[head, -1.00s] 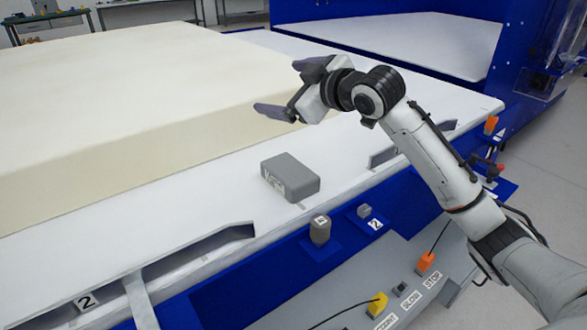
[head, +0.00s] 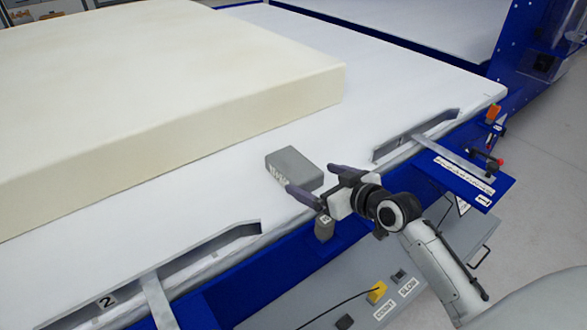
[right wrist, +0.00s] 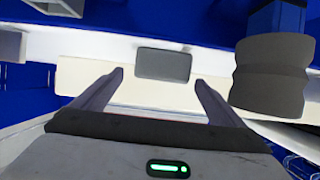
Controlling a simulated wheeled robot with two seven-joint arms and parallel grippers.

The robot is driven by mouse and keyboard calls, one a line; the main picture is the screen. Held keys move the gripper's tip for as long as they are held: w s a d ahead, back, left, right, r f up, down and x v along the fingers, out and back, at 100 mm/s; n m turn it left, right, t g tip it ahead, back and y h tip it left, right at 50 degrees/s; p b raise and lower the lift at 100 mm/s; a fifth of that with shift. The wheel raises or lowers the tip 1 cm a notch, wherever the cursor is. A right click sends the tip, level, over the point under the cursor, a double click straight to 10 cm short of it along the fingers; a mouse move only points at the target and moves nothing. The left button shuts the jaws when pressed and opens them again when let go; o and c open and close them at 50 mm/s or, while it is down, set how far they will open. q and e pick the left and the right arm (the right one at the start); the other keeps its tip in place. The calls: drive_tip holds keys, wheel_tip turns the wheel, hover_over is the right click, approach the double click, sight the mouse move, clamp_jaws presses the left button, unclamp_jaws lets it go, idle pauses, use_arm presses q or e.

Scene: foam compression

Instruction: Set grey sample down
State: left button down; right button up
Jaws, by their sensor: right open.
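The grey sample (head: 295,168), a block with rounded edges and a label on its near-left side, rests on the white table top (head: 400,100), in front of the cream foam slab (head: 250,105). My right gripper (head: 309,178) is open and empty at the block's near side, its fingers pointing toward it. In the right wrist view the grey block (right wrist: 163,63) shows beyond the fingertips, centred between the two fingers. Whether the fingers touch it cannot be told. My left gripper is not in view.
A small grey-brown knob (head: 324,228) stands on the blue front ledge under my right gripper. Slots with metal arms cut the table's front edge, one by the number 2 label (head: 106,301). The white top right of the block is clear.

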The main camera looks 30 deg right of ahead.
sight(295, 171)
drive_tip(key=x, duration=0.9)
drive_tip(key=shift+w+a+r, duration=0.1)
drive_tip(key=shift+a+r, duration=0.05)
drive_tip(key=shift+a, duration=0.05)
drive_tip(key=shift+c, duration=0.2)
drive_tip(key=c, duration=1.2)
drive_tip(key=shift+o, duration=0.2)
drive_tip(key=shift+r, duration=0.1)
wheel_tip(295, 171, up, 10)
drive_tip(key=shift+f+p, duration=0.15)
drive_tip(key=shift+p, duration=0.25)
drive_tip(key=s+a+r+n+g+y, duration=0.2)
drive_tip(key=s+a+n+y, duration=0.2)
drive_tip(key=s, duration=0.8)
drive_tip(key=s+a+r+n+g+y, duration=0.3)
drive_tip(key=s+a+n+y, duration=0.2)
drive_tip(key=s, duration=0.7)
drive_tip(key=shift+a+r+g, duration=0.2)
drive_tip(key=shift+a+g, duration=0.1)
drive_tip(key=shift+a, duration=0.65)
